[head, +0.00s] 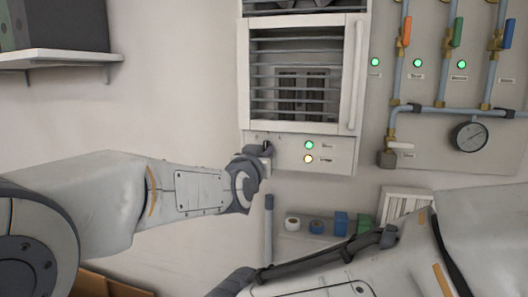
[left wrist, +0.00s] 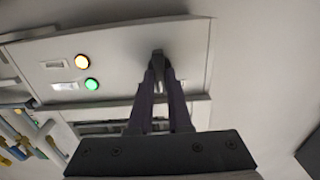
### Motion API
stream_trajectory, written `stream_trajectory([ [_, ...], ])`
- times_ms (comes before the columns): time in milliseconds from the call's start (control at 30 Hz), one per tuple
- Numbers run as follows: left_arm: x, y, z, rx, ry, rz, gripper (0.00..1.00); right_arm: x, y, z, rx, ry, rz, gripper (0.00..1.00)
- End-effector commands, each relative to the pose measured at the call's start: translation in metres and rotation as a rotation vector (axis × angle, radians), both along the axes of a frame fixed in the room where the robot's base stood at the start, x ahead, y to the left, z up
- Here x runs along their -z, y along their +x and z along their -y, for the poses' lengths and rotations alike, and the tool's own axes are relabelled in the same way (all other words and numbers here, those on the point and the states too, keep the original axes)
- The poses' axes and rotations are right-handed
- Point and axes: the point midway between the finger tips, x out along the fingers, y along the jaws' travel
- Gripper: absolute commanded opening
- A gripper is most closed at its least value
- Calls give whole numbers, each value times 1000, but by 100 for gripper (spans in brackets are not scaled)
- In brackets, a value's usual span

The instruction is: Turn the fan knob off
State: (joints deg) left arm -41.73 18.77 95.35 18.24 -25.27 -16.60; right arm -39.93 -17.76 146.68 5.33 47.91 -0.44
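The fan knob (left wrist: 158,57) is a small dark knob on the light control panel of the fan unit. In the left wrist view, the two dark fingers of my left gripper (left wrist: 160,75) come together at the knob, one on each side, and look closed on it. In the head view my left gripper (head: 262,154) is at the left end of the control panel (head: 335,152), where it hides most of the knob. The knob's exact angle is hard to read. My right arm crosses the lower right of the head view; its fingers do not show.
A lit green lamp (head: 309,145) and a lit amber lamp (head: 309,159) sit right of the knob. Above is a slatted cabinet (head: 243,80). Pipes with coloured valves and a gauge (head: 468,136) are on the right. A shelf (head: 60,56) is upper left.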

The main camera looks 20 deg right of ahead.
Motion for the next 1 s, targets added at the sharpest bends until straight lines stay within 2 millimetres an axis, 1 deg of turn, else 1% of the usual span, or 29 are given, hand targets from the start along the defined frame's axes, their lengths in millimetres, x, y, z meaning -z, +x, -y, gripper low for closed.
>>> stream_trajectory([
  [233,0,0,0,0,-2,-2,0,1,0,0,0,0,0,50],
  [367,2,0,0,0,-19,-14,0,5,0,0,1,0,0,50],
  [567,4,0,-1,0,-94,-62,0,19,0,0,3,0,0,50],
  [800,4,1,-2,0,-252,-168,0,42,0,0,7,0,-1,50],
  [1000,4,1,-2,0,-394,-265,0,57,0,0,10,0,-1,50],
])
